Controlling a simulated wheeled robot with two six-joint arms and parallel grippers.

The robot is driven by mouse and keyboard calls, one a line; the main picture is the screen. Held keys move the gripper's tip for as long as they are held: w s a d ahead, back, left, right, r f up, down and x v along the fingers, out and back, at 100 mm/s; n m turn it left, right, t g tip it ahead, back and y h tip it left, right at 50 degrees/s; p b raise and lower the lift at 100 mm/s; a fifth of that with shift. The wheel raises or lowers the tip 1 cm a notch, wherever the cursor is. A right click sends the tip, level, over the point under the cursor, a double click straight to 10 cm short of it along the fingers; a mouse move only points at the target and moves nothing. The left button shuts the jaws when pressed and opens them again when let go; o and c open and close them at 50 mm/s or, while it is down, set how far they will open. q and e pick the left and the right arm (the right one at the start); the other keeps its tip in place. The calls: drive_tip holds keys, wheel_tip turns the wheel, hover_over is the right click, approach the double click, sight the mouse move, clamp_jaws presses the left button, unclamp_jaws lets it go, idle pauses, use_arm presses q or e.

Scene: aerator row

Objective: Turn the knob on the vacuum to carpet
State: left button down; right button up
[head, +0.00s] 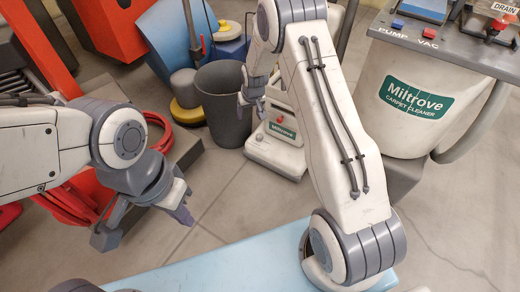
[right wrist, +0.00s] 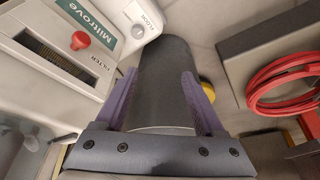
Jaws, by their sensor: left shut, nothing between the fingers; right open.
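The vacuum (head: 275,140) is a white Miltrove unit on the floor, partly hidden behind my right arm in the head view. In the right wrist view its white body (right wrist: 60,62) shows at the upper left, with a red knob by a filter label. My left gripper (head: 182,210) is shut and empty, away from the vacuum.
A dark grey bin (head: 222,115) stands left of the vacuum and appears between my right fingers in the wrist view. A red hose (head: 180,110) lies on a dark block. A larger carpet cleaner (head: 420,95) stands at right. Floor in front is clear.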

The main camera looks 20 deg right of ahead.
drive_tip(key=m+b, duration=0.1)
drive_tip(key=b, duration=0.3)
approach(259, 136)
drive_tip(key=shift+t+h, duration=0.3)
drive_tip(key=b+x, duration=0.6)
drive_tip(key=x, duration=0.2)
drive_tip(key=shift+a+f+b, duration=0.1)
drive_tip(key=shift+f+b, duration=0.25)
drive_tip(key=shift+f, duration=0.05)
use_arm(q)
wheel_tip(259, 136, down, 13)
use_arm(e)
clamp_jaws()
use_arm(q)
drive_tip(key=shift+r, duration=0.1)
use_arm(e)
drive_tip(key=shift+r, duration=0.1)
